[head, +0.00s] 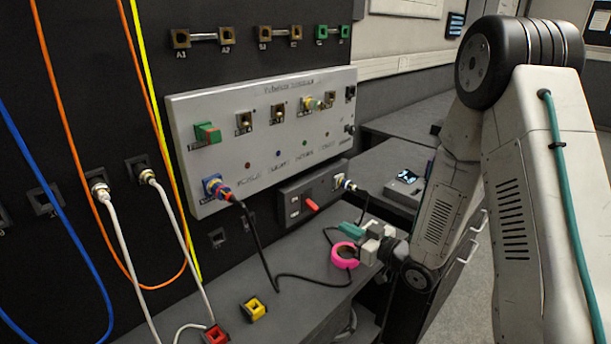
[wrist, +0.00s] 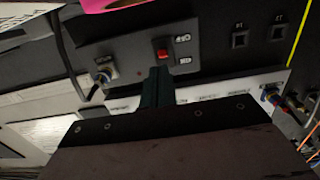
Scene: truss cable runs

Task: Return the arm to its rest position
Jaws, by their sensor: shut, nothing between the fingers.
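My gripper (head: 347,229) is at the end of my arm, above the grey bench at the right of the head view. Its green fingers are together with nothing between them, and they point left toward the wall panel. The wrist view also shows the dark fingers of my gripper (wrist: 158,80), closed side by side, in front of the small box with the red switch. My arm is bent, with its elbow high at the right and the forearm coming down to the bench.
A pink ring (head: 345,255) is just below my gripper. A black cable (head: 268,262) runs over the bench (head: 290,250) from the grey panel (head: 270,95) to the switch box (head: 312,196). Red (head: 214,335) and yellow (head: 253,309) blocks sit in front. White cables hang at left.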

